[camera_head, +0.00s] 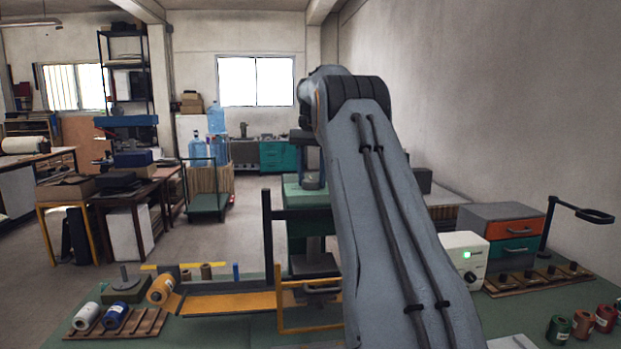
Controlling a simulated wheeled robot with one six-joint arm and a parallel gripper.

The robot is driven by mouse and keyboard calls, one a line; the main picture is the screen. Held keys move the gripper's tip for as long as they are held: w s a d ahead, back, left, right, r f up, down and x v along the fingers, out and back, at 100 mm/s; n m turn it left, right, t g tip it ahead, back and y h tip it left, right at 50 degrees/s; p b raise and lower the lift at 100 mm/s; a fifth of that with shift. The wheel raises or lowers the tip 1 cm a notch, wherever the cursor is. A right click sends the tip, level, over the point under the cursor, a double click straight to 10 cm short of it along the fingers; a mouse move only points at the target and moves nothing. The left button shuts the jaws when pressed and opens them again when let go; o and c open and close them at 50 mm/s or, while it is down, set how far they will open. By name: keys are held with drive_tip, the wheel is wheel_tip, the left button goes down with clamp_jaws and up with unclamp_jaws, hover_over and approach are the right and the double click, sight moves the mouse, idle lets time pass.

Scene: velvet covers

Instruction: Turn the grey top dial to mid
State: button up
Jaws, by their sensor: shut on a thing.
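A green machine (305,197) stands behind the work table, left of my raised arm. The grey top dial (312,181) sits on its upper face as a short round knob. My gripper (311,172) points down from above, its dark fingers shut around the dial. My large grey forearm hides the right side of the machine and part of the gripper. Any pointer or mid mark on the dial is too small to make out.
A yellow frame (281,329) and a dark upright post (267,235) stand in front of the machine. A white box (463,245) with a green light and a drawer unit (502,222) are at right. Thread spools (87,315) lie on a rack at left.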

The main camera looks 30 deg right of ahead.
sight(311, 180)
drive_tip(key=shift+w+a+r, duration=0.1)
drive_tip(key=shift+a, duration=0.1)
idle(0.3)
drive_tip(key=o, duration=1)
drive_tip(key=shift+a, duration=0.1)
drive_tip(key=shift+o, duration=0.2)
drive_tip(key=shift+d+r+b, duration=0.2)
drive_tip(key=shift+r+b, duration=0.25)
drive_tip(key=shift+r, duration=2.25)
drive_tip(key=shift+r+p, duration=0.45)
drive_tip(key=shift+r, duration=0.7)
